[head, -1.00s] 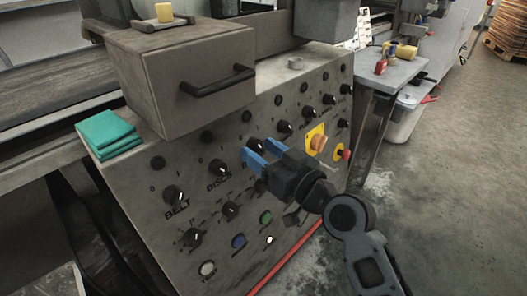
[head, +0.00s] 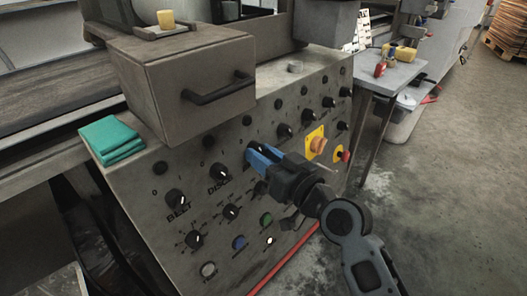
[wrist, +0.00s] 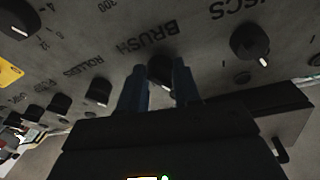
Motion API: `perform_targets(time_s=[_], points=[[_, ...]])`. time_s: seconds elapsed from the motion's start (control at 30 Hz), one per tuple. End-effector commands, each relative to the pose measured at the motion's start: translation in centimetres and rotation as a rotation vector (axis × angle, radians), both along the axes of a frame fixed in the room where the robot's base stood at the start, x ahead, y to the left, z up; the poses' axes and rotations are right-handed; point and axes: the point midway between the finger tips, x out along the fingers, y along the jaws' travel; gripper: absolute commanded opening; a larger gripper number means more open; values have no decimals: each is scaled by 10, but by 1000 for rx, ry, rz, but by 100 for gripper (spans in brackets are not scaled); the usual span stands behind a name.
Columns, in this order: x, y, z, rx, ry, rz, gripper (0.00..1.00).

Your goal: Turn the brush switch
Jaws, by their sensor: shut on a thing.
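The brush switch (wrist: 160,70) is a round black knob below the upside-down BRUSH label in the wrist view. It sits between the two blue fingers of my gripper (wrist: 159,86), which are shut on it from both sides. In the head view my gripper (head: 259,158) reaches the sloped grey control panel (head: 185,262) from the right, and the brush switch (head: 253,146) is mostly hidden by the fingers. The knob's pointer mark is hidden, so its turn angle cannot be told.
The belt knob (head: 175,198) and disc knob (head: 217,170) are to the left. An orange emergency button (head: 319,146) on a yellow plate and a red button (head: 345,156) are to the right. A handled box (head: 180,85) and teal cloths (head: 110,139) rest above.

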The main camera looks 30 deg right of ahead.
Motion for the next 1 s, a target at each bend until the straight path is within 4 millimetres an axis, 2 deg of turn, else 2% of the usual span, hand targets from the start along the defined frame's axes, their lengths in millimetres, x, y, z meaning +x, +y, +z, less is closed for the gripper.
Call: perform_targets(time_s=[0.03, 0.5, 1.0], points=[[0, 0, 5, 25, 10, -6, 2], [-1, 2, 11, 418, 137, -81, 2], [0, 3, 10, 787, 256, -153, 2]])
